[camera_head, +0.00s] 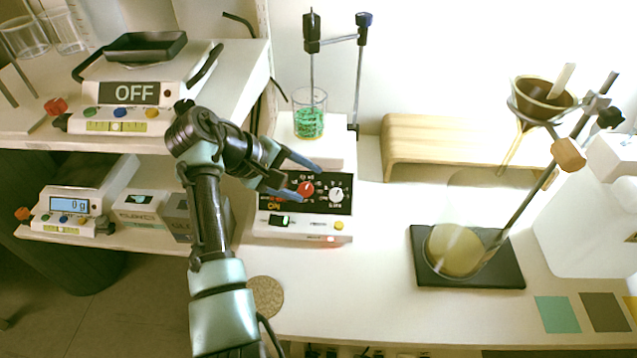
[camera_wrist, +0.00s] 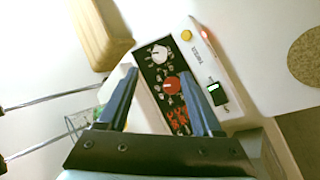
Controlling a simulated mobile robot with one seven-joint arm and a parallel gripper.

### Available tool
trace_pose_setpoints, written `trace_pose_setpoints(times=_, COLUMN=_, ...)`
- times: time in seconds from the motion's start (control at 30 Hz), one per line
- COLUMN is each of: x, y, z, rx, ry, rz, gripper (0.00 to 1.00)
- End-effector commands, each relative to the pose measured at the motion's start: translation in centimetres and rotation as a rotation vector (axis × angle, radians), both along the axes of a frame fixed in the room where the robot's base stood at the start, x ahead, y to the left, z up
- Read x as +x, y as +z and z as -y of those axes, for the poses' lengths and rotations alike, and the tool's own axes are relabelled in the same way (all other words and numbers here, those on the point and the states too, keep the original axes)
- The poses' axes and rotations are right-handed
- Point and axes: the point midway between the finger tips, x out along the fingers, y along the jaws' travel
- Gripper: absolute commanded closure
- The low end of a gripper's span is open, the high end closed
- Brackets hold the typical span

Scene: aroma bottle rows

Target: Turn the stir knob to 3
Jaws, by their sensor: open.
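The stirrer hotplate (camera_head: 342,232) stands on the white bench with a dark front panel (camera_head: 322,201). The panel has a red knob (camera_head: 305,188) at left and a white knob (camera_head: 336,194) at right, each ringed by marks. The lettering is too small to read surely. My gripper (camera_head: 309,181) is open in front of the panel, its blue fingers around the red knob's area. In the wrist view my gripper (camera_wrist: 159,77) has the red knob (camera_wrist: 172,85) between its fingers, nearer the right one. The white knob (camera_wrist: 160,54) shows beyond the fingertips. Contact cannot be told.
A beaker with green contents (camera_head: 309,122) stands on the hotplate beside a rod stand (camera_head: 358,75). A wooden riser (camera_head: 388,150) is to the right, then a flask (camera_head: 455,252) on a dark stand base (camera_head: 421,279). Balances (camera_head: 130,95) fill the left shelves. Front bench is mostly clear.

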Motion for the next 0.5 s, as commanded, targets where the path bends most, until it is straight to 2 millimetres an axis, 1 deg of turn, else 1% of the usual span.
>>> trace_pose_setpoints(times=0.03, x=-0.3, y=0.7, z=-0.5, rx=0.001, ry=0.003, rz=0.002, gripper=0.33)
trace_pose_setpoints(times=0.2, x=-1.0, y=1.9, z=-1.4, rx=0.001, ry=0.001, rz=0.001, gripper=0.33)
trace_pose_setpoints(times=0.5, x=-1.1, y=2.2, z=-1.6, rx=0.0, ry=0.0, rz=-0.002, gripper=0.33)
